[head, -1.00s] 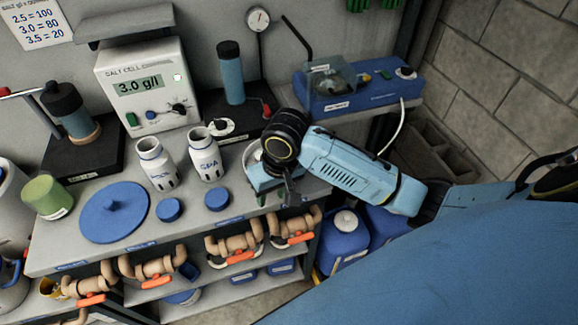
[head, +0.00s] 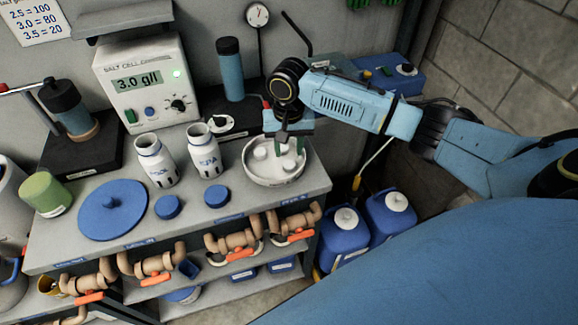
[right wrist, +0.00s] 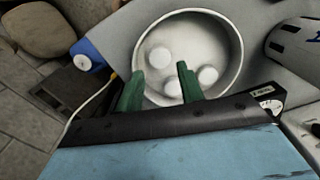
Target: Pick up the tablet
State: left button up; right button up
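Several white round tablets lie in a shallow white dish (head: 252,175) on the right end of the bench top. In the right wrist view, one tablet (right wrist: 160,57) lies toward the dish's upper left. A second tablet (right wrist: 207,75) is at the right, and a third (right wrist: 173,88) is near the lower rim. In the head view a tablet (head: 261,152) shows left of my right gripper (head: 289,146). The right gripper's green fingers (right wrist: 160,71) are apart over the dish, with nothing held between them. Whether they touch a tablet cannot be told. My left gripper is not in view.
Two white bottles (head: 156,163) (head: 204,150), blue caps (head: 217,196) and a blue round lid (head: 112,210) stand left of the dish. A salt cell controller (head: 140,83) is behind. Blue jugs (head: 343,235) stand on the floor at the right.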

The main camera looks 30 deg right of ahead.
aim_at(289, 164)
notch_tip(289, 164, down, 6)
jog(key=shift+d+r, duration=0.15)
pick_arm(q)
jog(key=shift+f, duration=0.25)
pick_arm(e)
jog(key=shift+c, duration=0.2)
